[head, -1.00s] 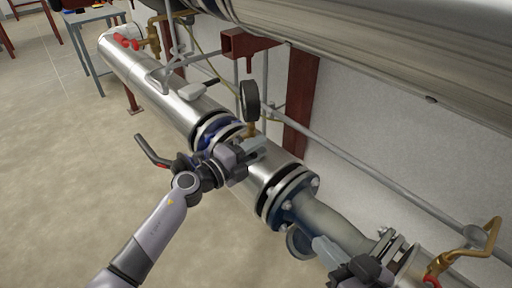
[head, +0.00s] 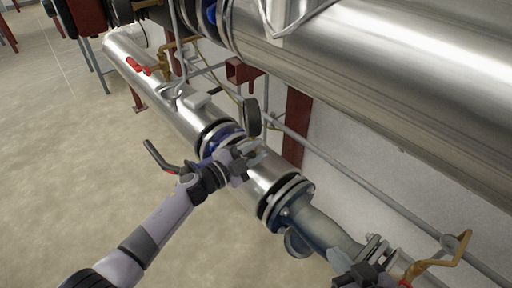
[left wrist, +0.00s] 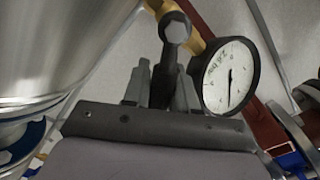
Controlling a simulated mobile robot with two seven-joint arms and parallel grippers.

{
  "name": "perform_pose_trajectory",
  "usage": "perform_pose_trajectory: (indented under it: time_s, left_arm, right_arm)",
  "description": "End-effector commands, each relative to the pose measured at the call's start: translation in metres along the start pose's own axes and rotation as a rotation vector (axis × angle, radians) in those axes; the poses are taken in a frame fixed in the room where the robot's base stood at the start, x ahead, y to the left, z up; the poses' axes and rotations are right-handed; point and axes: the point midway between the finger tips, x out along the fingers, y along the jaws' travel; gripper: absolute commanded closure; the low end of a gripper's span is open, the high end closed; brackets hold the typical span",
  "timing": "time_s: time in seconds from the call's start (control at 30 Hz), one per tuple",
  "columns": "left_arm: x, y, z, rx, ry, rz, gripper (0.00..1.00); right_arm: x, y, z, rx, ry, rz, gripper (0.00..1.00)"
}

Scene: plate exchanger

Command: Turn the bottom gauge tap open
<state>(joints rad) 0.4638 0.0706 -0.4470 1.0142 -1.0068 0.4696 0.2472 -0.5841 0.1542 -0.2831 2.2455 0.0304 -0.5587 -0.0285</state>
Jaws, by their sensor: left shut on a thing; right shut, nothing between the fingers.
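The gauge tap's dark lever (left wrist: 174,40) rises between the two fingers of my left gripper (left wrist: 161,92) in the left wrist view. The gripper is shut on it. A brass fitting (left wrist: 191,42) shows behind the lever. The round white-faced gauge (left wrist: 231,77) is just right of the fingers, with its needle near the bottom. In the head view the gauge (head: 252,117) shows edge-on, just above my left gripper (head: 254,160); the tap is hidden there. My right gripper (head: 343,260) is shut and empty at the lower right, in front of the lower pipe.
The steel pipe (head: 160,87) runs diagonally under the left gripper, with a flanged joint (head: 285,203) to its right. A lever with a red-marked end (head: 160,160) sticks out left of the gripper. A large steel cylinder (head: 370,80) hangs above. The floor at left is clear.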

Motion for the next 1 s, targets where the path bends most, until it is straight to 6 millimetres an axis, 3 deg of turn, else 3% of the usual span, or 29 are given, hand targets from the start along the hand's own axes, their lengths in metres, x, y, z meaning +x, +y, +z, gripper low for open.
perform_pose_trajectory:
  time_s: [0.53, 0.57, 0.87, 1.0]
  left_arm:
    - [-0.001, -0.002, 0.002, -0.031, -0.002, 0.0, 1.0]
    - [-0.001, -0.002, 0.002, -0.031, -0.002, 0.0, 0.67]
    - [-0.001, -0.002, 0.001, -0.03, -0.001, 0.0, 0.67]
    - [-0.013, -0.003, 0.001, -0.029, -0.003, 0.001, 0.67]
  right_arm:
    - [-0.002, 0.002, 0.001, -0.01, -0.006, 0.01, 1.0]
    - [-0.002, 0.002, 0.001, -0.01, -0.006, 0.01, 1.0]
    - [-0.002, 0.002, 0.0, -0.01, -0.006, 0.01, 1.0]
    - [-0.005, 0.003, -0.005, -0.007, -0.008, 0.01, 1.0]
